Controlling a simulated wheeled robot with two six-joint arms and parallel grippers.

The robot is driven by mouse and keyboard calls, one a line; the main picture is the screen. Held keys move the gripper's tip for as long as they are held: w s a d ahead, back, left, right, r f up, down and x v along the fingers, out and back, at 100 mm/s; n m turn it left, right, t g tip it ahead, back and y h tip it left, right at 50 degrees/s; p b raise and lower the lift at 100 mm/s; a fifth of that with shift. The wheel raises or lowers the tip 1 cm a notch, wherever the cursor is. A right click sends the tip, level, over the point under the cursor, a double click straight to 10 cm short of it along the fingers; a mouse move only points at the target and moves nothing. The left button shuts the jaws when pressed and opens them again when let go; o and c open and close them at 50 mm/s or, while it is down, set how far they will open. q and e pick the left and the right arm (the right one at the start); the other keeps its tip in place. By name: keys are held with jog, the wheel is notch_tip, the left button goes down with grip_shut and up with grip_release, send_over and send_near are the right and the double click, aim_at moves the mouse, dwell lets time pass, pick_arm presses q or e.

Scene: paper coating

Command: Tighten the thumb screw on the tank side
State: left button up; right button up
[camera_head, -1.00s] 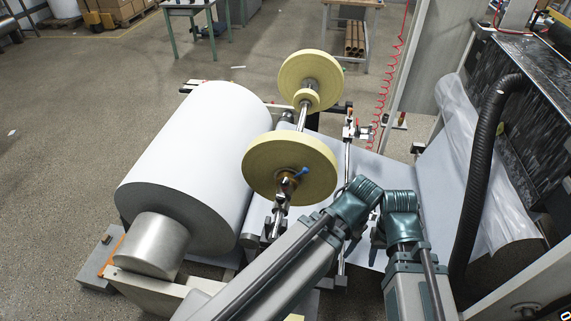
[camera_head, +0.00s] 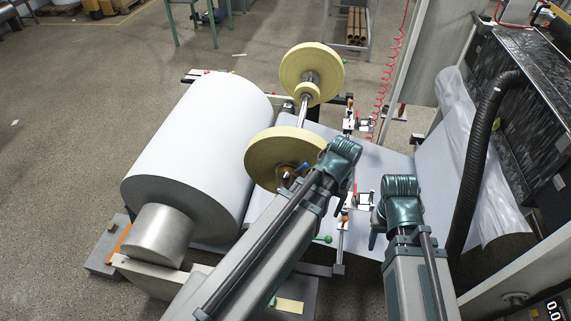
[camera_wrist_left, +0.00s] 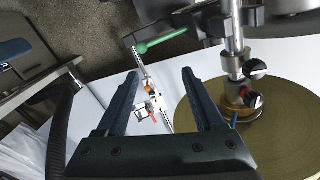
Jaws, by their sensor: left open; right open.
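A thin metal rail (camera_head: 349,165) runs beside the yellow discs and carries small white clamp blocks. The nearer block (camera_head: 364,199) has red and orange knobs; I cannot tell which part is the thumb screw. In the left wrist view a white block (camera_wrist_left: 151,106) and orange knob (camera_wrist_left: 147,88) appear between the fingers in the picture, beyond them. My left gripper (camera_wrist_left: 158,73) is open and empty; in the head view its fingers are mostly hidden by its arm. My right gripper (camera_head: 376,228) hangs beside the rail's near part, to its right, holding nothing that I can see.
A large white paper roll (camera_head: 200,140) lies at left. Two yellow discs (camera_head: 311,73) sit on a metal shaft behind my left arm. A green-knobbed lever (camera_head: 325,239) stands close below that arm. A black hose (camera_head: 478,150) and dark machine bound the right side.

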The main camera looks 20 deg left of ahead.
pick_arm(q)
jog(key=w+a+r+n+p, duration=0.4)
jog(key=w+a+r+p, duration=0.1)
jog(key=a+r, duration=0.25)
jog(key=n+p, duration=0.4)
send_near(286, 175)
pick_arm(e)
notch_tip(286, 175, up, 12)
jog(key=f, duration=0.1)
pick_arm(q)
jog(key=shift+h, duration=0.4)
jog(key=f+b, duration=0.3)
jog(key=b, duration=0.1)
jog(key=f+b, duration=0.3)
jog(key=b, duration=0.2)
jog(key=a+f+b, duration=0.1)
jog(key=f+b, duration=0.2)
jog(key=b, duration=0.2)
jog(key=shift+s, duration=0.1)
jog(key=shift+r, duration=0.1)
pick_arm(e)
notch_tip(286, 175, down, 14)
jog(key=shift+r, duration=0.25)
pick_arm(q)
grip_shut()
